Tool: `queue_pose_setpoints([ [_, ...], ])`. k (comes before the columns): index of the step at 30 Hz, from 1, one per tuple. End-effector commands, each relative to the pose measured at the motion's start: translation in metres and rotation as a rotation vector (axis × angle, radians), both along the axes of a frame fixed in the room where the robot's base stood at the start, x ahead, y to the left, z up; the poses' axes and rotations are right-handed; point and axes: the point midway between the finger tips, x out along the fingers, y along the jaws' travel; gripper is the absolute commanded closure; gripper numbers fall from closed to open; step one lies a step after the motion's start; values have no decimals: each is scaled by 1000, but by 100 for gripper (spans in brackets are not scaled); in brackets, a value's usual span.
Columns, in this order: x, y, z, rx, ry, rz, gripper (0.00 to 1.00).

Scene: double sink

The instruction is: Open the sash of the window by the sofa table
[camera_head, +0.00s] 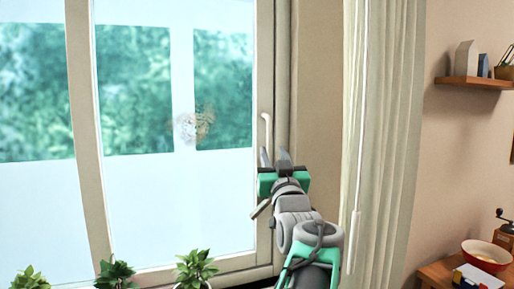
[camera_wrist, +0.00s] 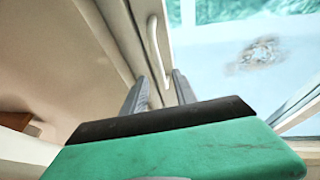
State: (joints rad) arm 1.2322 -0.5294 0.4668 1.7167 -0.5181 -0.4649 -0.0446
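The window sash (camera_head: 264,60) is a pale frame around a large pane. Its right edge looks flush with the outer frame, so it appears shut. A slim white handle (camera_head: 266,128) stands upright on that edge; it also shows in the wrist view (camera_wrist: 155,45). My gripper (camera_head: 274,154) is raised at the handle's lower end. In the wrist view its two fingers (camera_wrist: 161,76) are apart, with the handle's lower end in line with the gap between them. I cannot tell whether either finger touches the handle.
A cream curtain (camera_head: 383,130) hangs right of the window, with a pale rod (camera_head: 357,180) in front. Several potted plants (camera_head: 196,267) stand below the pane.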

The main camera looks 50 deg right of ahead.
Motion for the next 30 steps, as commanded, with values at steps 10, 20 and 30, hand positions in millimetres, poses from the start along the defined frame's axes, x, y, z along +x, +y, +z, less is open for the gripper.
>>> queue_pose_setpoints([
  [10,42,-37,28,1,-1,3,66],
  [20,52,-45,30,0,-1,0,66],
  [30,52,-45,30,0,-1,0,90],
])
